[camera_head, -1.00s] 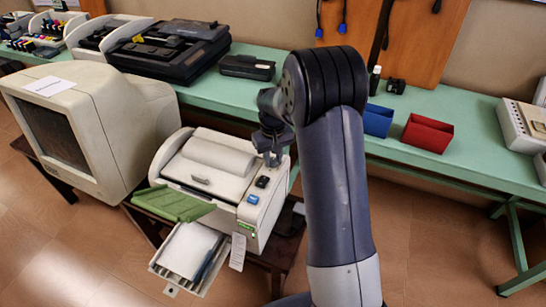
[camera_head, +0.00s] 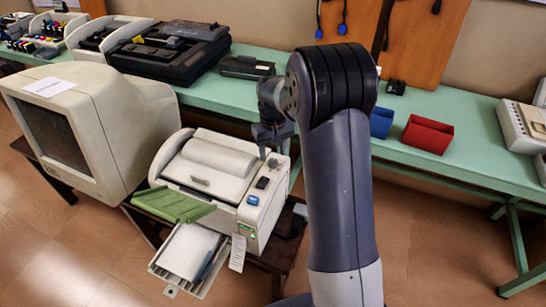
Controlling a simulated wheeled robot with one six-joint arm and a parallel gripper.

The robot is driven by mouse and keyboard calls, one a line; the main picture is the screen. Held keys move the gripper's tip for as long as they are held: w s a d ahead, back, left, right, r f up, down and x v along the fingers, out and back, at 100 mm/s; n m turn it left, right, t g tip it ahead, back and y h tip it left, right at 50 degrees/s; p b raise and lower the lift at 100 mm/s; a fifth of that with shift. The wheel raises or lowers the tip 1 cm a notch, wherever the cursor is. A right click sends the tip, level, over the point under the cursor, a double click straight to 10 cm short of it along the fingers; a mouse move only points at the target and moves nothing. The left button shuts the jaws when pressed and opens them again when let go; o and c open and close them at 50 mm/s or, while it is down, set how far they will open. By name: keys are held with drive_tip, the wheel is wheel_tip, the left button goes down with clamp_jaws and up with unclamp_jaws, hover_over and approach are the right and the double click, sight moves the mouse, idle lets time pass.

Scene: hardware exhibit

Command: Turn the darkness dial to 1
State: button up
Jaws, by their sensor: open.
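A white printer (camera_head: 215,160) stands on a low dark stand, with its control strip along the right side of its top. On that strip are a small dark round part (camera_head: 272,163), a black switch-like part (camera_head: 262,183) and a blue button (camera_head: 253,200). The small dark part may be the darkness dial, but no numbers are readable. My gripper (camera_head: 271,151) is open and points down just above and behind the dark part. I cannot tell whether it touches it. My arm hides what lies right of the printer.
An open green flap (camera_head: 173,204) and a paper tray (camera_head: 188,252) stick out at the printer's front. A large old monitor (camera_head: 90,125) stands close on the left. A green bench (camera_head: 450,112) runs behind, with a red bin (camera_head: 427,135) and a blue bin (camera_head: 381,122).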

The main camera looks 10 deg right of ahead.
sight(273, 161)
wheel_tip(273, 161, up, 8)
drive_tip(key=shift+f, duration=0.25)
wheel_tip(273, 161, down, 11)
drive_tip(key=shift+r, duration=0.1)
idle(0.5)
drive_tip(key=shift+m, duration=0.3)
